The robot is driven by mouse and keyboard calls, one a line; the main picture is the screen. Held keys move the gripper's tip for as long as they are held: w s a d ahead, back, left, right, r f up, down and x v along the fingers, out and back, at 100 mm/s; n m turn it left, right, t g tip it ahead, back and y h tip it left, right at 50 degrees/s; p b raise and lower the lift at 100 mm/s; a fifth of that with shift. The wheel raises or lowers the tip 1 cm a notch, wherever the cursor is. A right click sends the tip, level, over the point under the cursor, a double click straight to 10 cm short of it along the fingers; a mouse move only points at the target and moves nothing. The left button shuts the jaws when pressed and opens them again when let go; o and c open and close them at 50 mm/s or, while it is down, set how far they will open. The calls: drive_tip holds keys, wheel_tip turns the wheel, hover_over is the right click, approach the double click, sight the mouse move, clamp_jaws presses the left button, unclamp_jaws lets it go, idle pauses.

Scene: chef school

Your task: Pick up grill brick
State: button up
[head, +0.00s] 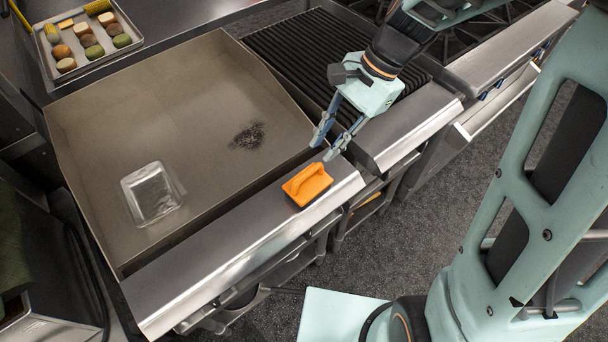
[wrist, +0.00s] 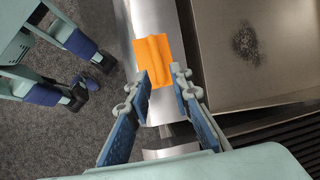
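The grill brick (head: 306,184) is an orange block with a raised handle and a dark underside. It rests on the steel front ledge (head: 225,243) of the flat griddle. My gripper (head: 324,148) is open and empty, above and just behind the brick in the head view. In the wrist view the brick (wrist: 154,66) lies beyond the two fingertips of my gripper (wrist: 161,82), roughly in line with the gap between them. I cannot tell how high the fingertips are above it.
A tray (head: 50,40) of vegetables and buns stands at the back left.

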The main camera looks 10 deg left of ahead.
sight(310, 170)
drive_tip(key=x, duration=0.4)
drive_tip(key=shift+f, duration=0.15)
drive_tip(key=x, duration=0.5)
drive_tip(key=shift+s, duration=0.3)
drive_tip(key=shift+c, duration=0.2)
clamp_jaws()
